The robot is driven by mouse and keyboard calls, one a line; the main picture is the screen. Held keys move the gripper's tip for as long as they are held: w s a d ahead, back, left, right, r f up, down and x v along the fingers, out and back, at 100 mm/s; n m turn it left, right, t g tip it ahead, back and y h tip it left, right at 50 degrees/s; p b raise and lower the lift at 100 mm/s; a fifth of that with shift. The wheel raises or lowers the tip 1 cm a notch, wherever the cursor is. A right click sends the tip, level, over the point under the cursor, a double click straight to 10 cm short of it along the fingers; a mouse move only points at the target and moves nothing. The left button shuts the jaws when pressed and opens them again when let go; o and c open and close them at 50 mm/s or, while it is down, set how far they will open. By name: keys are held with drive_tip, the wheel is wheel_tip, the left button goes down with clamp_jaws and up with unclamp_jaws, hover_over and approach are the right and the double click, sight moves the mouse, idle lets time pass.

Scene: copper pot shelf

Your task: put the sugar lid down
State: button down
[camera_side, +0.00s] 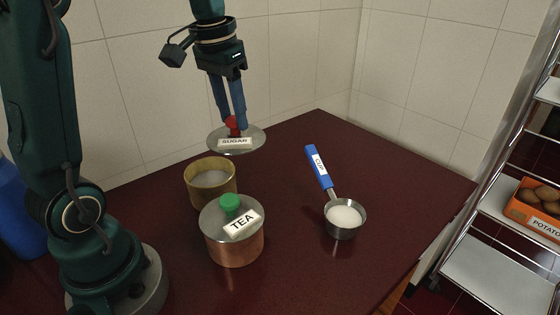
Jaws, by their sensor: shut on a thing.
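The sugar lid (251,139) is a round silver disc with a red knob and a white "SUGAR" label. My gripper (235,122) is shut on its red knob and holds it in the air, roughly level, above and behind the open pot. The open brass-coloured pot (212,187) has no lid on it and shows white contents, like sugar. I cannot tell exactly how high the lid is above the table.
A copper pot (236,247) with a green-knobbed "TEA" lid (223,219) stands in front of the open pot. A measuring cup (345,222) of white grains, with a blue handle, lies to the right. The dark red table (380,185) is clear at the back right. A shelf rack (495,270) with a potato box (533,207) stands beyond.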

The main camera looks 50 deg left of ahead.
drive_tip(key=s+d+f+m+h, duration=0.1)
drive_tip(key=d+f+m, duration=0.1)
drive_tip(key=d+m, duration=0.35)
drive_tip(key=s+d+f+m, duration=0.1)
drive_tip(key=d+f+m, duration=0.1)
drive_tip(key=d, duration=0.7)
drive_tip(key=s+d+f+m+h, duration=0.15)
drive_tip(key=d+m, duration=0.25)
drive_tip(key=d, duration=0.4)
drive_tip(key=shift+g+y, duration=0.3)
drive_tip(key=shift+y, duration=0.15)
drive_tip(key=f, duration=0.6)
drive_tip(key=w+f, duration=0.1)
drive_tip(key=f, duration=0.2)
drive_tip(key=shift+a+f, duration=0.2)
drive_tip(key=shift+f, duration=0.1)
drive_tip(key=shift+c, duration=2.4)
unclamp_jaws()
